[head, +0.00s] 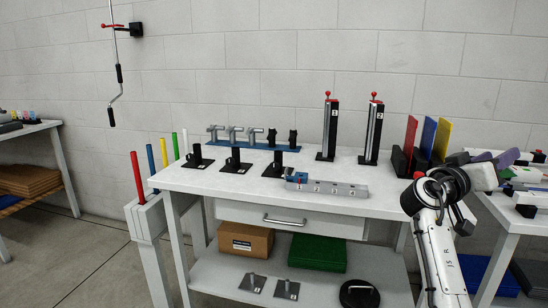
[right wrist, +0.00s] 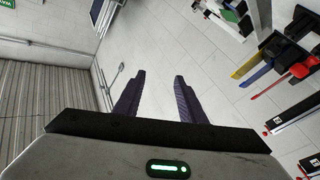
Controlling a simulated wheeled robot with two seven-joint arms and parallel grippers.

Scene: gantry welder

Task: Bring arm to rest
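My right arm comes in from the lower right in the head view, bent at a black joint. My right gripper (head: 507,158) is at the right, past the coloured panels and over the right-hand table. In the right wrist view, the two dark purple fingers of my right gripper (right wrist: 159,78) stand apart with nothing between them. Only wall and floor show behind them. My left gripper is not in view.
A white workbench (head: 230,178) holds black brackets, a blue clamp rack (head: 240,144), two red-topped posts and a grey numbered block (head: 330,188). Red, blue and yellow panels (head: 428,138) stand at its right end. The right-hand table (head: 500,212) holds small parts.

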